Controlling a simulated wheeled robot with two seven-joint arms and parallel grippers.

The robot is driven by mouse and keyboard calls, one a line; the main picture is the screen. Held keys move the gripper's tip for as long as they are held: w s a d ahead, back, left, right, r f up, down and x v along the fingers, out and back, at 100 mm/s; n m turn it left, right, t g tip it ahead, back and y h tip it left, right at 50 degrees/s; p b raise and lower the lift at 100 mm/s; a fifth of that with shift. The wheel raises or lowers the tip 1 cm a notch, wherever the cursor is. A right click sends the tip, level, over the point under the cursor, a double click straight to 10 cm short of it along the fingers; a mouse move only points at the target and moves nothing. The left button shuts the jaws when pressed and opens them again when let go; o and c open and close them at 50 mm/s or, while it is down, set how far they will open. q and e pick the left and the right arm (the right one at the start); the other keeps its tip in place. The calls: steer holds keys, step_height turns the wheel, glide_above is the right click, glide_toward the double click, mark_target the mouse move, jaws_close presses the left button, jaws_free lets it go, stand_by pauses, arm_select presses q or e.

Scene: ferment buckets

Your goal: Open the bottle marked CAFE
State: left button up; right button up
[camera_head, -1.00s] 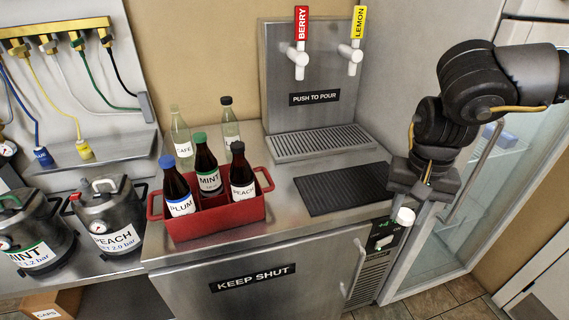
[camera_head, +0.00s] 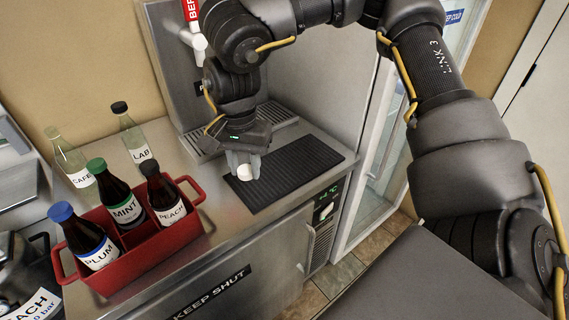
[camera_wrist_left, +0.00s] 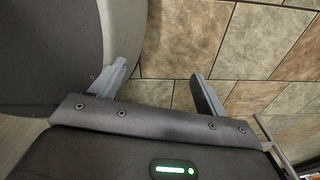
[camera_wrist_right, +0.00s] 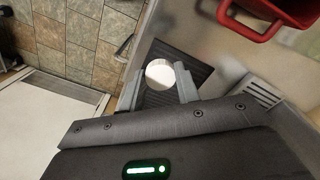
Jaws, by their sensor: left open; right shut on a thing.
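The bottle marked CAFE (camera_head: 78,166) is clear glass and stands upright on the steel counter, behind the red crate; no coloured cap shows on its neck. My right gripper (camera_head: 243,172) is shut on a white round thing (camera_wrist_right: 160,74), above the black ribbed mat and well to the right of the bottle. That thing looks like a cap or knob, but I cannot tell which. My left gripper (camera_wrist_left: 160,88) is open and empty above the tiled floor; it does not show in the head view.
A clear LAB bottle (camera_head: 133,137) with a black cap stands right of CAFE. The red crate (camera_head: 150,252) in front holds dark PLUM, MINT and PEACH bottles. The black mat (camera_head: 290,170) is bare. The tap unit with its drip grille (camera_head: 285,108) stands behind.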

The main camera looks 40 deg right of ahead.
steer(key=m, duration=0.3)
steer(key=shift+s+d+r, duration=0.25)
steer(key=shift+s+d, duration=0.05)
steer(key=shift+s, duration=0.05)
arm_select(q)
steer(key=d+r+p, duration=0.1)
steer(key=s+d+r+p, duration=0.1)
steer(key=r+p, duration=0.1)
steer(key=shift+r, duration=0.2)
arm_select(e)
steer(key=s+d+m, duration=0.2)
steer(key=m, duration=0.9)
steer(key=s+d+r+m, duration=0.1)
steer(key=s+d+m, duration=0.1)
steer(key=m, duration=0.9)
steer(key=shift+r, duration=0.15)
